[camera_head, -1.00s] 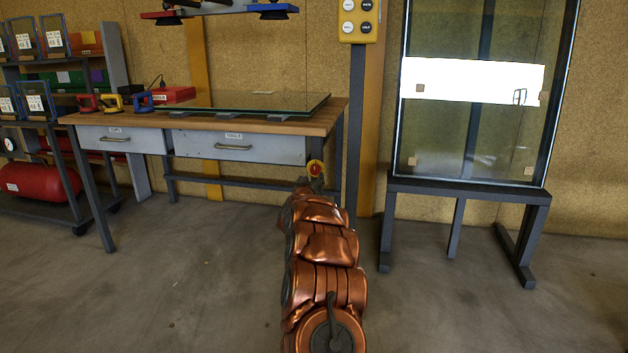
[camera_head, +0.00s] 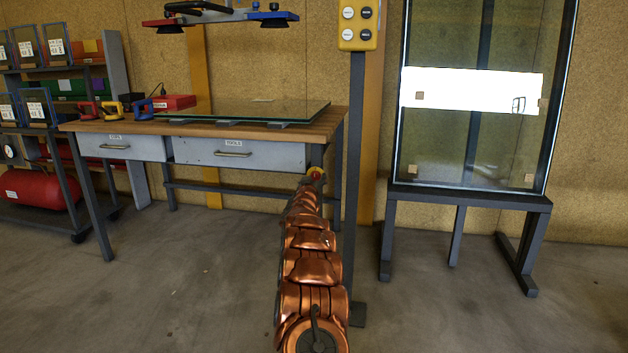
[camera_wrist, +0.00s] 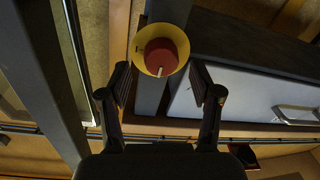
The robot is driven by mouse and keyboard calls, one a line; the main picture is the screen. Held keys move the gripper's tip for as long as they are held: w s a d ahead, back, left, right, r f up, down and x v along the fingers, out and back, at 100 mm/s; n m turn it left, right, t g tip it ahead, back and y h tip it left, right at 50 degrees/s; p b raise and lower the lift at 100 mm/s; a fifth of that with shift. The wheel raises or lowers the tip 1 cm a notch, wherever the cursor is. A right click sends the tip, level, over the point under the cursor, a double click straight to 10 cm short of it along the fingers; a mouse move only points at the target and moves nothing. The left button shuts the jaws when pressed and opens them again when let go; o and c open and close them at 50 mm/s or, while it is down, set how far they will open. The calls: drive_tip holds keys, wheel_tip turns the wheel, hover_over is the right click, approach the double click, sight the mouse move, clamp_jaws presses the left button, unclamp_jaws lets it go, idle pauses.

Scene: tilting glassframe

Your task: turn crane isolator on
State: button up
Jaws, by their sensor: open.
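The crane isolator is a red rotary knob (camera_wrist: 161,57) on a round yellow plate (camera_wrist: 140,25), mounted on a grey post. In the wrist view it sits just beyond and between the two black fingers of my gripper (camera_wrist: 160,88), which are open and empty. A pale mark shows on the knob's lower edge. In the head view the red knob (camera_head: 315,173) is small, at the far end of my copper-coloured arm, in front of the workbench's right end. My gripper is mostly hidden behind the arm there. I cannot tell whether the fingers touch the knob.
The workbench (camera_head: 330,120) carries a glass sheet (camera_head: 250,110) and has two drawers. A yellow button box (camera_head: 359,25) tops a dark post. A glazed frame (camera_head: 470,150) on a dark stand is at right. A suction lifter (camera_head: 230,17) hangs above the bench. The floor in front is clear.

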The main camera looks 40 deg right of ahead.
drive_tip(key=shift+w+d+r, duration=0.1)
drive_tip(key=shift+w+d, duration=0.15)
drive_tip(key=shift+d, duration=0.15)
drive_tip(key=shift+w+d, duration=0.2)
drive_tip(key=shift+w, duration=0.1)
drive_tip(key=c, duration=1.1)
